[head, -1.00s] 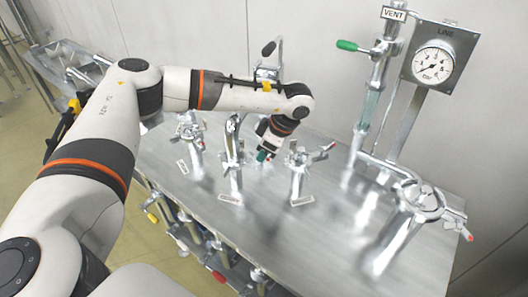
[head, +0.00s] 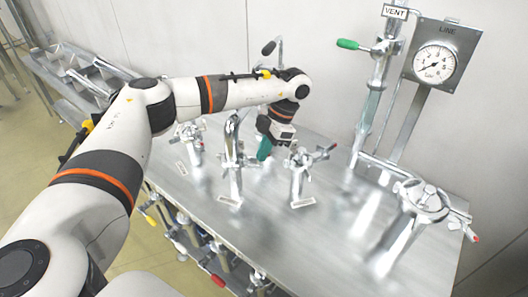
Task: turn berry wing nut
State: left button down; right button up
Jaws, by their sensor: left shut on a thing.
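Three metal clamp fittings stand in a row on the bench, each with a label too small to read. The middle one (head: 234,165) is a tall curved pipe and the left one (head: 191,138) is partly behind my arm. My left gripper (head: 274,148) points down between the middle and right fittings, a teal part showing at its lower end. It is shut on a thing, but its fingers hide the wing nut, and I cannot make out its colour. My right gripper is out of view.
The metal bench (head: 330,240) is clear at its front. A vent pipe with a green handle (head: 348,44) and a line gauge (head: 434,62) rise at the back right. A round clamp (head: 425,200) with a red-tipped lever stands at the right. Pipes run below the bench's left edge.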

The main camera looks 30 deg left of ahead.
pick_arm(q)
jog(key=shift+w+a+r+n+g+h+p, duration=0.15)
jog(key=shift+n+h, duration=0.3)
jog(key=shift+n, duration=0.8)
jog(key=shift+s+a+f+n+g+h+p, duration=0.15)
jog(key=shift+n+h, duration=0.35)
jog(key=shift+n, duration=0.7)
jog(key=shift+w+a+r+n+h+p, duration=0.15)
jog(key=shift+n+h, duration=0.3)
jog(key=shift+n, duration=0.8)
jog(key=c, duration=1.6)
grip_release()
